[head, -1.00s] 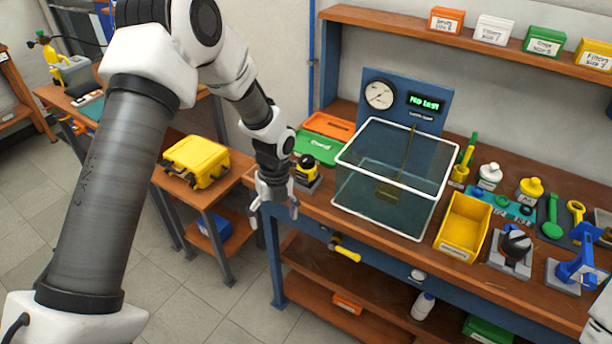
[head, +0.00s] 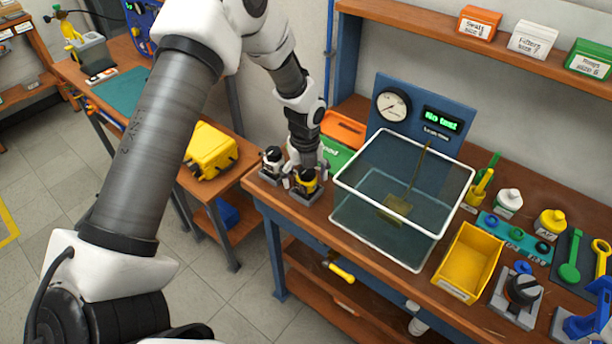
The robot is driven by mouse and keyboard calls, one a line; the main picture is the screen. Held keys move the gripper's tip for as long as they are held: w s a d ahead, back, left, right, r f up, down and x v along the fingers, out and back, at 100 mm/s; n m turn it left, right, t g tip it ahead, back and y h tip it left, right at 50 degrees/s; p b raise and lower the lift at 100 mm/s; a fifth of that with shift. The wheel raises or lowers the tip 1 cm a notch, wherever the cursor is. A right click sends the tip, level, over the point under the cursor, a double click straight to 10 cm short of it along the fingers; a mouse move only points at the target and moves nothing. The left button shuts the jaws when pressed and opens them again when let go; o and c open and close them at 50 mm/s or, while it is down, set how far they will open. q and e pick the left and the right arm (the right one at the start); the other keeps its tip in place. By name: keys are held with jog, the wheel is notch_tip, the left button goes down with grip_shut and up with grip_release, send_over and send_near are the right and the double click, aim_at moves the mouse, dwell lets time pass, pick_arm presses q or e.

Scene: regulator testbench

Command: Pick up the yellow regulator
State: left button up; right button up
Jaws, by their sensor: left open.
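The yellow regulator (head: 306,185), yellow with a black top, sits on a small grey stand at the left end of the wooden bench, left of the water tank. My left gripper (head: 305,176) points down right over it. Its fingers are open, with one on the left and one on the right of the regulator. I cannot tell whether they touch it. The palm hides part of the regulator's top. My right gripper is out of view.
A white and black regulator (head: 271,159) stands on its own grey stand just left of the gripper. The glass tank (head: 345,215) is close on the right. Green and orange boxes (head: 340,127) lie behind. A yellow bin (head: 468,262) stands farther right.

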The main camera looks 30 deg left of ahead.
pick_arm(q)
jog(key=shift+w+f, duration=0.2)
jog(key=shift+f, duration=0.35)
jog(key=shift+w+f, duration=0.2)
jog(key=shift+f, duration=0.3)
jog(key=shift+s+r, duration=0.1)
jog(key=shift+s, duration=0.1)
jog(key=shift+c, duration=0.6)
jog(key=shift+s+r, duration=0.1)
jog(key=c, duration=0.6)
jog(key=shift+s+d, duration=0.1)
grip_shut()
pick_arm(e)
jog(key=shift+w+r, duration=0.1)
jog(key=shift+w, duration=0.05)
